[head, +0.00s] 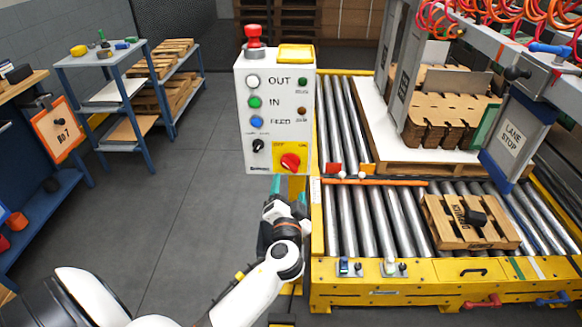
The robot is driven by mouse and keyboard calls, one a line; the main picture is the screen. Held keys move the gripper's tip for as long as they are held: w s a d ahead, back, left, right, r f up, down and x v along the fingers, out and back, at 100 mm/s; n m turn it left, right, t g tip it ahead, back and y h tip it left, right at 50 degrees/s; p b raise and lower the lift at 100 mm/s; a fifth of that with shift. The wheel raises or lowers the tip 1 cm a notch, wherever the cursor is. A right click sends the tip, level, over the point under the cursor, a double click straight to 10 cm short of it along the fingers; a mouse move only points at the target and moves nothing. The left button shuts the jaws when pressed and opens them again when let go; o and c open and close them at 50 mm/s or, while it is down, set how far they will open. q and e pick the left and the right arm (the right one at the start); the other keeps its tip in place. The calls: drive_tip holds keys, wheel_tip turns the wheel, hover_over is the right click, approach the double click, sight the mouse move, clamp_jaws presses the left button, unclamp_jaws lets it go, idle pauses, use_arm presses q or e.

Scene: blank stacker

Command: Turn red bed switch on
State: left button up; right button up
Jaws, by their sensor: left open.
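The red bed switch (290,162) is a rotary knob on a yellow plate at the lower right of the white control box (262,142). Its exact setting is too small to tell. My left gripper (287,188) is just below the control box, under the red switch, with its green-tipped fingers pointing up. It is open and appears empty, apart from the switch. My right gripper is not in view.
A red emergency button (253,34) tops the box, with several push buttons and a black knob (258,145) on its face. A yellow-framed roller conveyor (345,225) lies to the right, bearing a wooden pallet (470,222). Clear floor (190,200) lies left.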

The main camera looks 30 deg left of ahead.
sight(291, 167)
use_arm(q)
drive_tip(key=p+x, duration=0.1)
drive_tip(key=x, duration=0.8)
drive_tip(key=shift+w, duration=0.2)
drive_tip(key=shift+c, duration=0.5)
drive_tip(key=c, duration=0.9)
